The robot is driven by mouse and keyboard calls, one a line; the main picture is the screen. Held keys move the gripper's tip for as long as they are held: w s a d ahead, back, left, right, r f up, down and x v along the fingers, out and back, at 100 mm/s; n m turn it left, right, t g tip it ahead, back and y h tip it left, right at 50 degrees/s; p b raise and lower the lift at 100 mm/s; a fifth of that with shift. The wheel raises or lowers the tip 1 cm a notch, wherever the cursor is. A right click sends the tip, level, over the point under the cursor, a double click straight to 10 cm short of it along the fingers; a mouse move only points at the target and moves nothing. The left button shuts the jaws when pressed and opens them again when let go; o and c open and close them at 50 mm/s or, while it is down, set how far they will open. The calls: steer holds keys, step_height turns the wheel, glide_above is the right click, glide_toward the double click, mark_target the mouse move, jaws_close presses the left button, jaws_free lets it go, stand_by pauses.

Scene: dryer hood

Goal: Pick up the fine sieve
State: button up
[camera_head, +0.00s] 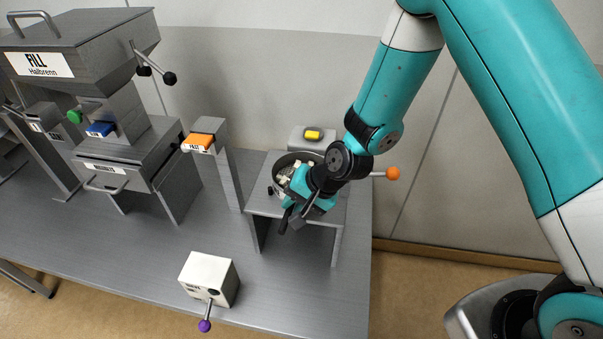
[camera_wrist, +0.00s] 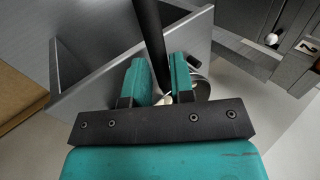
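A round metal vessel (camera_head: 283,169) with pale pieces in it sits at the grey stand on the table. I take it for the fine sieve, though its mesh cannot be made out. My gripper (camera_head: 296,212) is at its front right side, over the stand. A part of the vessel's rim (camera_wrist: 201,88) shows beyond the right finger. My gripper and wrist hide much of the vessel.
The grey stand (camera_head: 262,200) carries a block with a yellow button (camera_head: 312,134). A post with an orange button (camera_head: 198,142) stands left of it. A cream box (camera_head: 207,276) with a purple-knobbed lever is in front. A large hopper machine (camera_head: 82,42) fills the left.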

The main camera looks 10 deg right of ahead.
steer(key=shift+x, duration=1.1)
jaws_close()
steer(key=shift+r, duration=0.1)
